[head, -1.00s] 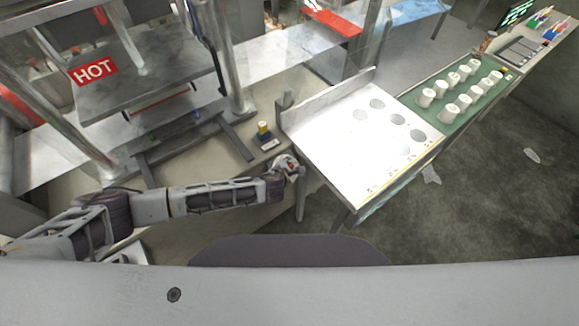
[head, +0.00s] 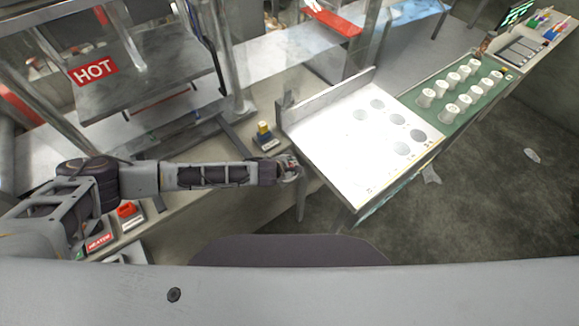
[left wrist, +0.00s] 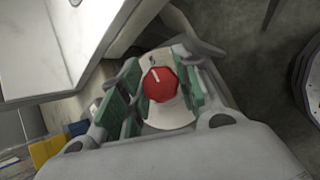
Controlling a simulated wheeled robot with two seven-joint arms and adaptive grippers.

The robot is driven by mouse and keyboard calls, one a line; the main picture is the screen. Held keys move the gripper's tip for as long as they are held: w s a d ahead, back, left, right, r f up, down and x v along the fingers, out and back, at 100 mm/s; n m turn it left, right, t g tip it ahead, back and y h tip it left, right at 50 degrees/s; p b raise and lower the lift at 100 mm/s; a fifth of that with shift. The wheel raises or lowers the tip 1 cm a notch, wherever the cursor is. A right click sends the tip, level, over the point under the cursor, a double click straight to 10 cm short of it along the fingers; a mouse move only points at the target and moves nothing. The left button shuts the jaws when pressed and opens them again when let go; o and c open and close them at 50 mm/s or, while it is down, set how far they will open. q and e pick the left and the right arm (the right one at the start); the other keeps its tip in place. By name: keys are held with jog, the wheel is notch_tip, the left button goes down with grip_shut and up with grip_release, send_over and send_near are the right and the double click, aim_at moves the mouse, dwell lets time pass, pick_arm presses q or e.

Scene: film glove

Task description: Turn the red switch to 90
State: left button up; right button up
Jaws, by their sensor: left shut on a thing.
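The red switch, a round red knob with a white pointer line (left wrist: 158,85), sits on a pale dial plate (left wrist: 168,117) in the left wrist view. The pointer line slants towards the upper left, near a dark mark on the plate. My left gripper (left wrist: 152,95) has its green-padded fingers on both sides of the knob and is shut on it. In the head view my left gripper (head: 291,168) is at the near left corner of the white worktop and mostly hides the knob. My right gripper is not in view.
The white worktop (head: 335,135) has grey circles. A green tray (head: 470,103) holds several white cups. A yellow-topped switch (head: 264,130) stands behind the gripper. Another red control (head: 126,209) is by my left arm. A press with a HOT sign (head: 95,69) stands at left.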

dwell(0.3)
pick_arm(q)
jog(key=o, duration=1)
jog(key=shift+r, duration=0.1)
jog(key=shift+v, duration=1.1)
jog(key=v, duration=0.9)
jog(key=shift+s+a+r, duration=0.15)
jog(key=shift+s+r, duration=0.1)
